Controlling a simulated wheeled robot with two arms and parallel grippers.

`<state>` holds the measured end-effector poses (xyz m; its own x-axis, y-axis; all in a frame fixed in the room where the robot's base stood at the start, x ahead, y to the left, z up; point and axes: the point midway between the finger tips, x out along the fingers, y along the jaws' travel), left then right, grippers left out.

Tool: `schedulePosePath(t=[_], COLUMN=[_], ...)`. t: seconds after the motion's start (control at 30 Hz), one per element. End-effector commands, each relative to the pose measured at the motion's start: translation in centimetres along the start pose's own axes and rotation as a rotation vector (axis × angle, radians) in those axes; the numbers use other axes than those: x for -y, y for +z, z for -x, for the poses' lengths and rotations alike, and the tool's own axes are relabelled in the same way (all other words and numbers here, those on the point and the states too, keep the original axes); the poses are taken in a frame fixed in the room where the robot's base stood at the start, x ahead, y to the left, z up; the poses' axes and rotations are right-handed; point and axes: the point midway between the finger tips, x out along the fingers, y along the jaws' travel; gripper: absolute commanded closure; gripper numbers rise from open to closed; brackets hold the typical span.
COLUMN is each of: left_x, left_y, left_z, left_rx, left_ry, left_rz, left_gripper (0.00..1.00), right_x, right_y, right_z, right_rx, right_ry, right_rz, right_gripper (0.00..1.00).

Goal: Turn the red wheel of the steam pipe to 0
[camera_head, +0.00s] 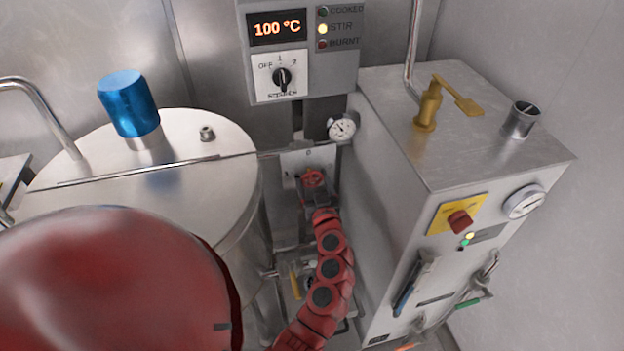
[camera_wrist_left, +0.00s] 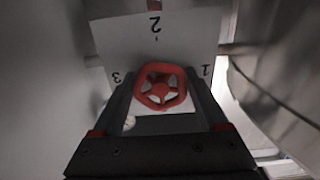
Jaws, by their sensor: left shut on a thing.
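The red wheel (camera_head: 313,178) of the steam pipe sits in front of a pale plate (camera_head: 322,156), between the steel vat and the white machine. In the left wrist view the wheel (camera_wrist_left: 160,86) is a red ring with spokes, and the plate (camera_wrist_left: 155,50) behind it carries the marks 1, 2 and 3. My left gripper (camera_head: 315,189) reaches the wheel from below. In the left wrist view its fingers (camera_wrist_left: 162,100) stand on both sides of the wheel and are shut on it. I cannot make out a pointer on the wheel. My right gripper is not in view.
The steel vat (camera_head: 215,185) with a blue-capped fitting (camera_head: 128,103) stands at left. A control box (camera_head: 300,50) reading 100 °C hangs above. A small gauge (camera_head: 341,128) sits just above the wheel. The white machine (camera_head: 470,125) leaves a narrow gap at right.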

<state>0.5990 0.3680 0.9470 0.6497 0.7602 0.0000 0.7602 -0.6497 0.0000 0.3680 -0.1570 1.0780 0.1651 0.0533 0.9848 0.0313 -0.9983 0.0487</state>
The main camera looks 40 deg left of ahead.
Motion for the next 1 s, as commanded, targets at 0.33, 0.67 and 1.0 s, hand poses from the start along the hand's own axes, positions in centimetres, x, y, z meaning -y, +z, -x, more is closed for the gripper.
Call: schedulePosePath(t=[0.33,0.67,1.0], left_x=[0.0,-0.1,0.0], left_y=[0.2,0.8,0.0], left_z=[0.0,0.1,0.1], left_rx=[-0.001,-0.004,-0.002], left_ry=[0.0,0.003,0.004], left_rz=[-0.012,-0.165,-0.48], left_gripper=[0.79,0.79,0.79], right_x=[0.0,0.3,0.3], right_y=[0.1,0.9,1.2], right_z=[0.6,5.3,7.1], right_rx=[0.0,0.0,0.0], right_ry=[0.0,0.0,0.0], right_rz=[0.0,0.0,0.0], right_gripper=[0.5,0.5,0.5])
